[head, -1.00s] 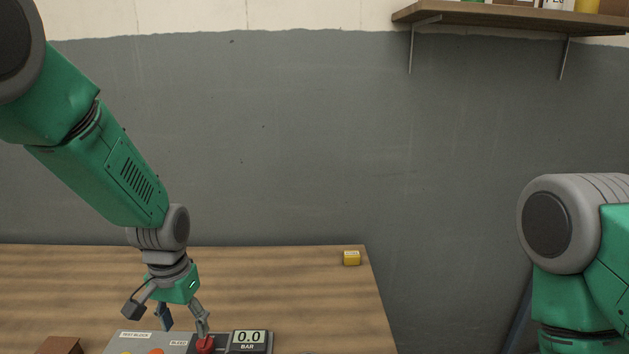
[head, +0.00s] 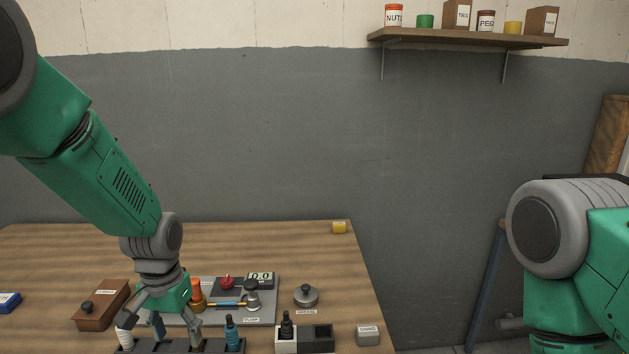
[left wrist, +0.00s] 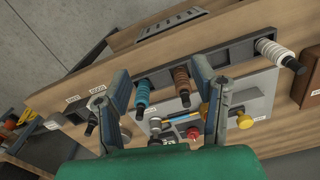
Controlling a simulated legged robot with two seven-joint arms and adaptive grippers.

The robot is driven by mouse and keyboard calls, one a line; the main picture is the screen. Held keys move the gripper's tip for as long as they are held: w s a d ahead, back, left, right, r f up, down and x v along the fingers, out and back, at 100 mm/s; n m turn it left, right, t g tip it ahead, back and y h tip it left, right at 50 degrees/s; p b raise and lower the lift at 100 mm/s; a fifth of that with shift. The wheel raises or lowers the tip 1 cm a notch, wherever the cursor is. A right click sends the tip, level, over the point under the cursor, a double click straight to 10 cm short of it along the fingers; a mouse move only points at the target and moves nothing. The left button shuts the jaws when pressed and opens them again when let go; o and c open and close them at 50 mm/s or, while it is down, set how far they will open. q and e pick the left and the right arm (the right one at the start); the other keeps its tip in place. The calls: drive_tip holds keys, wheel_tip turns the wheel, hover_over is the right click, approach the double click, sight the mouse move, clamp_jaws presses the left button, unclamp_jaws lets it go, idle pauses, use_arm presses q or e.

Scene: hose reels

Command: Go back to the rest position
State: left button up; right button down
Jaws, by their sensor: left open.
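My left gripper (head: 162,326) is open in the head view, pointing down over the black rack (head: 170,347) at the bench's front edge. Nothing shows between its fingers in the head view. In the left wrist view its two fingers (left wrist: 162,72) are spread apart, with a teal-banded bottle (left wrist: 142,100) and a brown-banded one (left wrist: 181,84) in the rack beyond them; both look untouched. The test panel (head: 262,313) lies behind the gripper, with a red knob (head: 227,282) and a display (head: 260,278). My right arm shows at the right; its gripper is out of view.
A brown box (head: 104,306) is left of the gripper. A dark round weight (head: 306,295), a white-and-black holder (head: 318,338) and a grey block (head: 369,334) are to the right. A yellow block (head: 339,227) sits at the back. A wall shelf (head: 470,40) is higher up.

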use_arm(q)
drive_tip(key=s+a+f+b, duration=0.1)
drive_tip(key=s+f+b, duration=0.3)
drive_tip(key=s+f, duration=0.5)
drive_tip(key=s+a+f+b, duration=0.1)
drive_tip(key=s+f+b, duration=0.3)
drive_tip(key=f, duration=0.9)
drive_tip(key=s+f+b, duration=0.2)
drive_tip(key=s+f, duration=0.3)
drive_tip(key=s, duration=0.4)
drive_tip(key=s+f+b, duration=0.3)
drive_tip(key=s+f, duration=0.2)
drive_tip(key=s, duration=0.4)
drive_tip(key=shift+a+f+n+t, duration=0.2)
drive_tip(key=shift+a+n+t, duration=0.1)
drive_tip(key=shift+a+n, duration=0.15)
drive_tip(key=shift+w, duration=0.1)
